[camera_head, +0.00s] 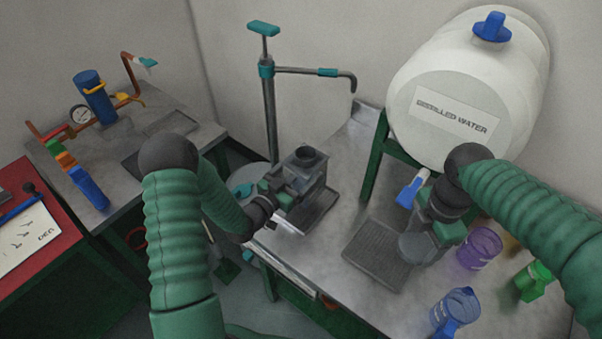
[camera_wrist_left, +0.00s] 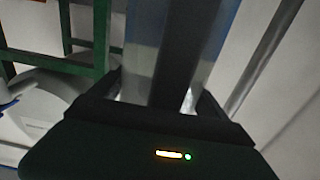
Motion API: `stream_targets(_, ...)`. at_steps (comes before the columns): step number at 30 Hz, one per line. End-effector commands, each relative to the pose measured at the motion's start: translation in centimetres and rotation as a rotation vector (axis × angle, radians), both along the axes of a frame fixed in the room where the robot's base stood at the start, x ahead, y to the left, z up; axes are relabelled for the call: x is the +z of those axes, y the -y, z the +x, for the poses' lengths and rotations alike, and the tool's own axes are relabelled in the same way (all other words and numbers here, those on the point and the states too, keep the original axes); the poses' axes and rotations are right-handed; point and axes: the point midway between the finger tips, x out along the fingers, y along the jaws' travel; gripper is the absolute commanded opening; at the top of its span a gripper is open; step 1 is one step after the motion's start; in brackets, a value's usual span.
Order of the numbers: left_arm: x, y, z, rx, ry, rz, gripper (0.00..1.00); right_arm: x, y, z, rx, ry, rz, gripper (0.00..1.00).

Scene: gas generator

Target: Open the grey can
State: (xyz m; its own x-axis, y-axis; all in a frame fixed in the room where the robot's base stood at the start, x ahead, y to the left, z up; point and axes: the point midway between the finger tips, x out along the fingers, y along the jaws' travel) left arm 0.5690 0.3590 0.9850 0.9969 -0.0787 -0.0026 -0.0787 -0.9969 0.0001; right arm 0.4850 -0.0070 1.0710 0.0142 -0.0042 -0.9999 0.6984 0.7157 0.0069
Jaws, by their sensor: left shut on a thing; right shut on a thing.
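The grey can (camera_head: 308,160) is a dark grey body with a round dark top, above a grated tray at the middle of the bench. My left gripper (camera_head: 290,188) is shut on it from the left. In the left wrist view, a dark upright band (camera_wrist_left: 178,55) stands between the pale fingers. My right gripper (camera_head: 432,236) points down and is shut on a grey round piece (camera_head: 414,247) above the other grated tray. I cannot tell whether this piece is the can's lid. My grippers hide part of both things.
A white distilled water barrel (camera_head: 455,90) stands behind on a green stand. A purple cup (camera_head: 479,248), a blue jug (camera_head: 455,310) and a green container (camera_head: 533,280) stand to the right. A pump pipe (camera_head: 269,110) rises behind the left gripper. Grated trays (camera_head: 378,255) lie on the bench.

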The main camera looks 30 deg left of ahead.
Motion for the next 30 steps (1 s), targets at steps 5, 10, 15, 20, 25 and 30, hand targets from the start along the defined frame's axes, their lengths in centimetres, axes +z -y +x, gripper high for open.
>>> stream_targets(5,0.1,-0.9,1.8,-0.001,0.006,0.002,0.0,0.3,0.0,0.0,0.0,0.0,0.0,0.14)
stream_targets(10,-2.8,-1.0,1.8,0.0,0.003,-0.003,0.0,0.6,0.0,0.0,-0.001,0.0,0.0,0.14)
stream_targets(15,-3.6,-1.0,1.8,-0.001,0.006,0.0,0.0,0.6,0.0,0.0,-0.001,0.0,0.0,0.14)
stream_targets(20,-3.8,-1.0,1.7,0.0,-0.001,-0.001,0.93,0.5,0.0,0.0,-0.001,0.0,0.0,0.14)
stream_targets(25,-3.8,-1.0,1.7,0.0,-0.001,-0.001,1.0,0.5,0.0,0.0,-0.001,0.0,0.0,0.14)
stream_targets(30,-3.9,-1.1,1.4,0.0,-0.002,-0.001,1.0,0.4,0.0,0.0,-0.001,-0.001,-0.001,0.14)
